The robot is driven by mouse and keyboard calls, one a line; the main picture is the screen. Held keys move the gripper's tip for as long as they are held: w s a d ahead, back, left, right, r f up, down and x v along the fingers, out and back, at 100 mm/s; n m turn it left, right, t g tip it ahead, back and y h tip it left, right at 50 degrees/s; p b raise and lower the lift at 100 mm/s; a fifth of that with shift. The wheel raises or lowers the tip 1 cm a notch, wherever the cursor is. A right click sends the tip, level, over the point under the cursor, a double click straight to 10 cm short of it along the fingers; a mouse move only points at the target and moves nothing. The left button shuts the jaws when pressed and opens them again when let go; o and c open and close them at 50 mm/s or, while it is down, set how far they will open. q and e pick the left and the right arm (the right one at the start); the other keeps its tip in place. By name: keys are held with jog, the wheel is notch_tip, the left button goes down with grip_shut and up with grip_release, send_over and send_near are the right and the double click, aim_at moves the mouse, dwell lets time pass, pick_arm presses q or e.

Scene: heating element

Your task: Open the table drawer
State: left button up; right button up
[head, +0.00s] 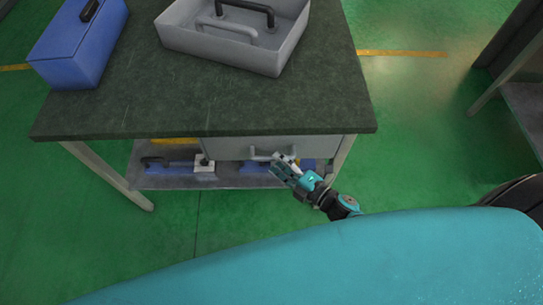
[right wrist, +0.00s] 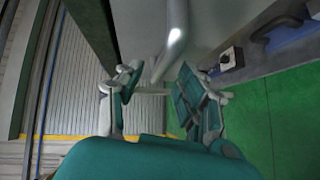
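The table (head: 200,100) has a dark top. Its grey drawer front (head: 228,148) sits under the front edge on the right, with no visible gap showing it pulled out. The drawer's light handle (head: 258,153) is partly covered by my right gripper (head: 281,163). In the right wrist view, the rounded handle (right wrist: 174,45) runs down from the grey drawer front (right wrist: 220,30) towards the space between the fingers of my right gripper (right wrist: 158,82). The fingers are spread apart. Whether they touch the handle cannot be told. My left gripper is not in view.
A blue box (head: 80,45) and an open grey toolbox (head: 220,50) stand on the table. The lower shelf (head: 240,181) holds blue items and a small switch box (head: 204,164).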

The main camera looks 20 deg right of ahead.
aim_at(271, 159)
jog(key=shift+x, duration=1.75)
grip_shut()
